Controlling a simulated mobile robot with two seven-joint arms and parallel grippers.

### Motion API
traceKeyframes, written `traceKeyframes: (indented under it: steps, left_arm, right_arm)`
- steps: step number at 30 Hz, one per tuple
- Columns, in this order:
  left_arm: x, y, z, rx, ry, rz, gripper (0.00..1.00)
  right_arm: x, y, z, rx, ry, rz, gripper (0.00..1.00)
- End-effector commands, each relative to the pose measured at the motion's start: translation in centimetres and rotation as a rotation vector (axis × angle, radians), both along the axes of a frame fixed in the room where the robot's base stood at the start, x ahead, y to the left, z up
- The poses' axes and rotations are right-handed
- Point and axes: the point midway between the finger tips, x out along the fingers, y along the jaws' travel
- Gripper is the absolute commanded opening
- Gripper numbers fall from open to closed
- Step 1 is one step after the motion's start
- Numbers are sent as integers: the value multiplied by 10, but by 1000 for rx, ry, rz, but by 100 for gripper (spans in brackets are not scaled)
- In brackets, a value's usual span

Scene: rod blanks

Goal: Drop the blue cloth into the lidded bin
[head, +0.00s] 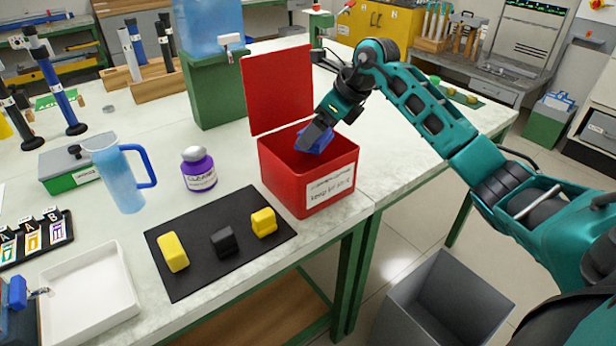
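The blue cloth (324,143) is bunched at the fingertips of my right gripper (314,138), which appears shut on it. The gripper points down into the mouth of the red lidded bin (285,180), and the cloth hangs at about rim height inside the opening. The bin's red lid (277,88) stands up, open, at its back left edge. The fingers partly hide the cloth, and the bin's floor is mostly hidden by its walls. My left gripper is not in view.
A black mat (200,282) with two yellow blocks and a black one lies in front of the bin. A purple-labelled jar (198,168) and a blue-handled pitcher (122,175) stand left. A green box with a water tank (215,90) stands behind. A grey floor bin (440,305) is at lower right.

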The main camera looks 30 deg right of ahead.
Motion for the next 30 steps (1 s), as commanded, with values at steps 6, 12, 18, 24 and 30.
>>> traceKeyframes:
  steps: [6, 12, 18, 24, 30]
  left_arm:
    - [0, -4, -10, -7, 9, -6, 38]
    - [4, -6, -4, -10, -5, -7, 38]
    - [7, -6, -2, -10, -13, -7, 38]
    - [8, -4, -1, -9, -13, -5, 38]
    - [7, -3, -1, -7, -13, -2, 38]
  right_arm:
    - [0, 0, -15, 0, -1, -1, 62]
    - [0, 0, -14, 0, -1, -1, 62]
    - [0, 0, -14, 0, -1, -1, 100]
    - [-1, -2, -11, -1, -2, -1, 100]
    - [-15, -11, 15, -5, -4, -3, 100]
